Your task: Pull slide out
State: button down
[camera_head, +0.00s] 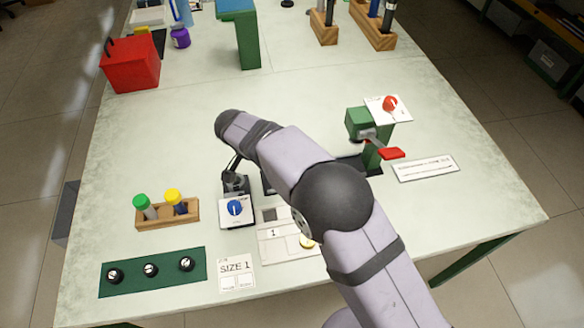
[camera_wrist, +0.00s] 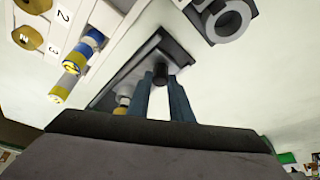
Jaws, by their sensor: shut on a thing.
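In the wrist view, the two blue-grey fingers of my gripper (camera_wrist: 161,95) are on either side of a black knob (camera_wrist: 158,70). The knob stands on what looks like the slide, a grey strip (camera_wrist: 137,70) inside a dark frame (camera_wrist: 176,48). My gripper is shut on the knob. A rod with a yellow end (camera_wrist: 123,101) shows beside the left finger, near the frame's lower end. In the head view, my arm hides most of the slide and the fingertips.
A banded rod (camera_wrist: 77,64) lies by the numbered white tray (camera_head: 285,246). A blue-dial unit (camera_head: 236,209), a rod rack (camera_head: 168,214) and a green knob panel (camera_head: 152,271) stand left. A red-handled lever (camera_head: 391,153) is right.

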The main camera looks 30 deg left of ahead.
jog(key=shift+s+a, duration=0.2)
jog(key=c, duration=1.6)
grip_release()
jog(key=shift+r, duration=0.1)
jog(key=shift+b+v, duration=0.9)
jog(key=shift+v, duration=2.75)
